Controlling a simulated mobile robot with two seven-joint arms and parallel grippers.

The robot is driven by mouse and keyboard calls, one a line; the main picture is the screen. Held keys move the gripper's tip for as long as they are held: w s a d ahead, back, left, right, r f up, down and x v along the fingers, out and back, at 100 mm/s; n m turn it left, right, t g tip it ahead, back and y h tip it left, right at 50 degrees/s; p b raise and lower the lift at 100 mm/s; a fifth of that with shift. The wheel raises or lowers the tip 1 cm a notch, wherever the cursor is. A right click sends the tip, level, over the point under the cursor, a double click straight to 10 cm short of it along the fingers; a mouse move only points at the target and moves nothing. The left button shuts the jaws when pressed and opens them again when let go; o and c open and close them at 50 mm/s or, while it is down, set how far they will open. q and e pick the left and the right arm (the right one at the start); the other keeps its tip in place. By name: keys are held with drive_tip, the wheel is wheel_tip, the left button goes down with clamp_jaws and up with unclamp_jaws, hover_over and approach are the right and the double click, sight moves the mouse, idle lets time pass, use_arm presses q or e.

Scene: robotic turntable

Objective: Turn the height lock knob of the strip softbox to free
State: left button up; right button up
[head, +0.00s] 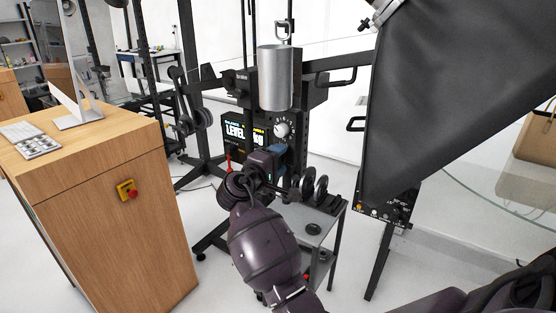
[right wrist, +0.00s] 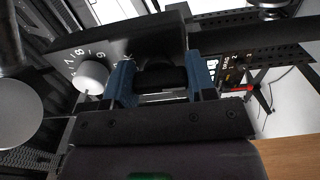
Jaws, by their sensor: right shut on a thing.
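The strip softbox (head: 450,90) is a large black panel at the right of the head view. My right gripper (head: 277,152) reaches up to the black column unit with the numbered dial. In the right wrist view, the blue fingers of my right gripper (right wrist: 161,82) are shut on a dark cylindrical part (right wrist: 160,77). The fingers hide much of it, and I cannot tell whether it is the height lock knob or how it is turned. A pale round dial knob (right wrist: 90,77) with numbers sits just left of the fingers; it also shows in the head view (head: 281,130). My left gripper is out of view.
A silver cylinder (head: 276,78) stands in front of the column above the dial. A lit screen (head: 238,133) is left of my gripper. A small grey table (head: 318,225) is below. A wooden cabinet (head: 115,230) with a red button stands at left.

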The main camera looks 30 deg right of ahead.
idle(0.5)
drive_tip(key=o, duration=0.9)
drive_tip(key=shift+o, duration=0.2)
drive_tip(key=b+v, duration=0.2)
drive_tip(key=v, duration=0.9)
drive_tip(key=shift+d, duration=0.1)
